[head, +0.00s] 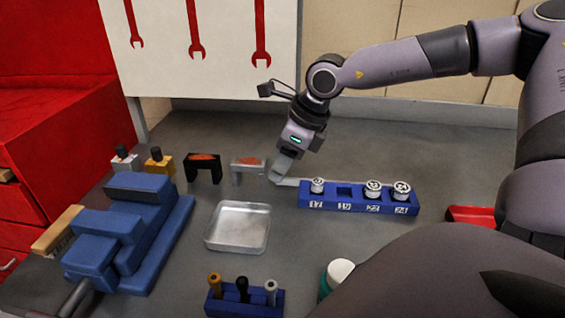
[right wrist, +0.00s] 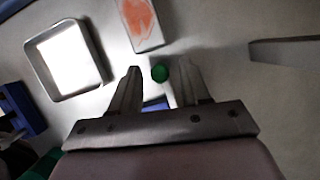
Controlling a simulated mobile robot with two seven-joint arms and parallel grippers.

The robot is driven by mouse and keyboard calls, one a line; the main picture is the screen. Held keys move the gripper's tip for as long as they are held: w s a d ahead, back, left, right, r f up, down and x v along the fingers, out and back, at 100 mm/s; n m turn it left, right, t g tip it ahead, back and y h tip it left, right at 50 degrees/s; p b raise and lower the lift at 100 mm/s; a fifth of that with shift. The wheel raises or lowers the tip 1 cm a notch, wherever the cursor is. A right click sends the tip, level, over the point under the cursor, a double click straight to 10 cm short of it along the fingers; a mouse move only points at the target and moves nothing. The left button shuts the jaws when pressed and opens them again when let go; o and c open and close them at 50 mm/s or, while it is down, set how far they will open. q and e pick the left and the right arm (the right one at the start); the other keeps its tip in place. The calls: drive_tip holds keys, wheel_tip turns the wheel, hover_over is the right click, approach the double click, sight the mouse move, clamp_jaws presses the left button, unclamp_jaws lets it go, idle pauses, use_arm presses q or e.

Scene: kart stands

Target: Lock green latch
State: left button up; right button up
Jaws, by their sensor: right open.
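A small round green piece (right wrist: 160,73), which looks like the green latch, lies between the fingertips in the right wrist view. A bit of blue (right wrist: 155,103) shows below it, between the fingers. I cannot tell how the latch is turned. In the head view the latch is hidden at my right gripper (head: 280,175). My right gripper, which also shows in the right wrist view (right wrist: 160,80), is open with one finger on each side of the green piece. I cannot tell whether either finger touches it. My left gripper is out of view.
A blue socket rack (head: 360,206) stands right of the gripper. An orange-and-silver pad (head: 247,170) and a black one (head: 202,172) are to its left. A metal tray (head: 262,237), a blue vise (head: 125,240) and a blue tool holder (head: 270,303) stand nearer.

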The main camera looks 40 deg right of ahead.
drive_tip(key=shift+f, duration=0.15)
clamp_jaws()
drive_tip(key=shift+s+d, duration=0.85)
drive_tip(key=shift+s, duration=0.1)
unclamp_jaws()
drive_tip(key=shift+s+d, duration=0.1)
drive_tip(key=shift+s, duration=0.1)
